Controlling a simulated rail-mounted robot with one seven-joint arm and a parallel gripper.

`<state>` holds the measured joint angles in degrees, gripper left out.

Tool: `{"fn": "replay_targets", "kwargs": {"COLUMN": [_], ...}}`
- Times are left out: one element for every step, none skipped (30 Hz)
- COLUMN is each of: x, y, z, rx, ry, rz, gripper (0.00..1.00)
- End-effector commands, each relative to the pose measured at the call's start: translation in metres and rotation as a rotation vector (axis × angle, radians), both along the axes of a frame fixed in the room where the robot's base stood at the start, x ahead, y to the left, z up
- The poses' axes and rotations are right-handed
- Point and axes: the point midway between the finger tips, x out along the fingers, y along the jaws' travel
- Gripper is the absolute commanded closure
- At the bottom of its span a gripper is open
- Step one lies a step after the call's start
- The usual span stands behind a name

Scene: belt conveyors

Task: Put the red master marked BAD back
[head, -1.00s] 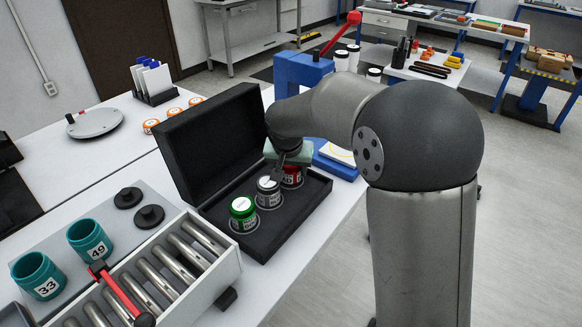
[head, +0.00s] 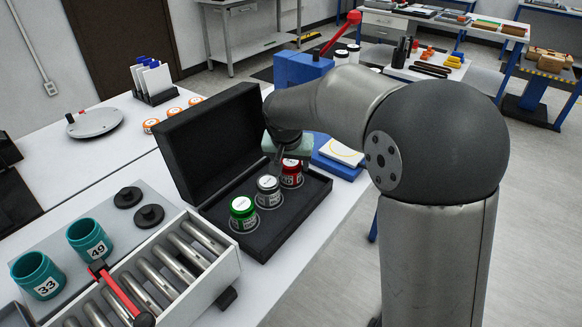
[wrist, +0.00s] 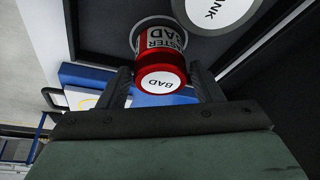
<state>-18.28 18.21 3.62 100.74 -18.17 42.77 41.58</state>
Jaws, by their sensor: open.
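The red master (head: 291,174) stands upright at the far right end of the row in the open black case (head: 300,211). In the wrist view its red lid reads BAD (wrist: 162,82), and its label shows too. My gripper (head: 288,158) is open, right at the red master; in the wrist view the fingers (wrist: 160,85) stand on either side of its lid, with small gaps visible. My gripper partly hides the jar in the head view. A ring shows around the jar's base in the wrist view.
A silver jar (head: 268,191) and a green jar (head: 243,214) stand in the same case, close to the red one. The case lid (head: 205,145) stands open behind them. A blue press (head: 300,68) and a blue tray (head: 338,165) are nearby.

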Motion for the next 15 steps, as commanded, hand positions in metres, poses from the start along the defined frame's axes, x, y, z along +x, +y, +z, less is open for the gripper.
{"fn": "replay_targets", "kwargs": {"x": [-0.004,-0.006,-0.010,-0.013,-0.015,-0.018,-0.020,-0.022,-0.025,-0.027,-0.028,-0.030,-0.031,-0.032,-0.033], "y": [0.001,0.002,0.002,0.003,0.003,0.003,0.004,0.004,0.004,0.004,0.005,0.005,0.005,0.005,0.005], "z": [0.012,0.018,0.026,0.033,0.039,0.046,0.052,0.056,0.062,0.066,0.070,0.074,0.076,0.078,0.080], "rx": [0.002,0.002,0.002,0.003,0.002,0.002,0.002,0.002,0.001,0.001,0.001,0.001,0.001,0.001,0.002], "ry": [-0.005,-0.005,-0.004,-0.005,-0.004,-0.005,-0.004,-0.004,-0.003,-0.003,-0.003,-0.002,-0.001,-0.001,-0.001], "rz": [0.001,0.001,0.002,0.002,0.001,0.001,0.001,0.001,0.001,0.001,0.001,0.000,0.000,0.000,0.001], "gripper": [0.41,0.41,0.41,0.41,0.41,0.41,0.41,0.41,0.41,0.41,0.41,0.41,0.41,0.41,0.41]}}
